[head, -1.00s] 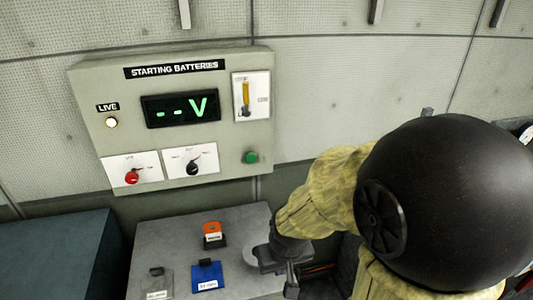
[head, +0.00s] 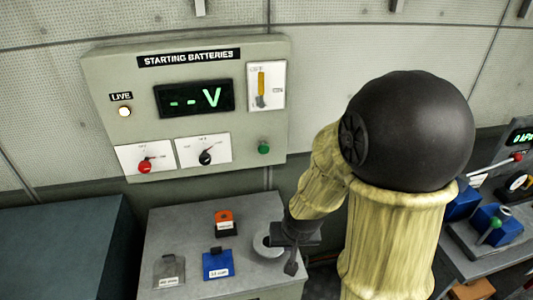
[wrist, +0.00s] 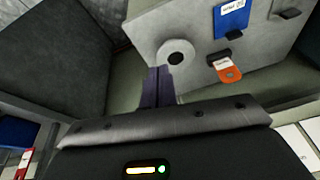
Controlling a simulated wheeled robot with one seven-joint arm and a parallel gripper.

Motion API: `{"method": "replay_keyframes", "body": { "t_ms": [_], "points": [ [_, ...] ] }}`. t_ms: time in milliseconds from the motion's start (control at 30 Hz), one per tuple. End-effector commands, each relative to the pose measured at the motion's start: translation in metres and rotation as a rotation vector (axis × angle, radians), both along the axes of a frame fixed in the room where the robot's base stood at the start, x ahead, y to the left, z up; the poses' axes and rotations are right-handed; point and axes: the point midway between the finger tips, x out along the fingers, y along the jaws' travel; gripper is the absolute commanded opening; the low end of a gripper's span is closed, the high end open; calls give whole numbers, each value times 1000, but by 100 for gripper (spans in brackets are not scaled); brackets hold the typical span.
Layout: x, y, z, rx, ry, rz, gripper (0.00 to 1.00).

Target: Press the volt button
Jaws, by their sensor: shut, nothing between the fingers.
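The grey STARTING BATTERIES panel (head: 112,65) is on the wall at upper left in the head view. Its green-digit display (head: 195,98) reads "--V". A green round button (head: 264,147) sits at the panel's lower right; no volt label is legible beside it. My gripper (head: 291,268) is shut and empty, below the panel and to the right of the button, apart from both. It is over the right part of the grey table near a grey ring-shaped object. In the wrist view my shut fingers (wrist: 158,86) point toward that ring; the green button is not visible there.
The grey table (head: 180,228) bears an orange tag (head: 224,220), a blue tag (head: 217,264), a grey tag (head: 169,270) and the ring-shaped object (head: 262,246). The panel also has a red knob (head: 145,166), a black knob (head: 205,157) and a yellow-handled switch (head: 262,91).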

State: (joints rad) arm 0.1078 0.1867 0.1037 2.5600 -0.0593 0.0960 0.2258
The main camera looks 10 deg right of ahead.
Motion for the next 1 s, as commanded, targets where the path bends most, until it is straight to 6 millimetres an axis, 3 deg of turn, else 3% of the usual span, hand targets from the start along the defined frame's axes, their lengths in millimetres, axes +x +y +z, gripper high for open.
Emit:
{"method": "replay_keyframes", "body": {
  "t_ms": [300, 533, 800, 1000],
  "points": [
    [43, 23, -37, 299, -93, -316, 0],
    [64, 52, -44, 650, -139, -600, 0],
    [88, 76, -18, 1175, -152, -1005, 0],
    [107, 68, 23, 1633, -145, -1338, 0]
  ]
}}
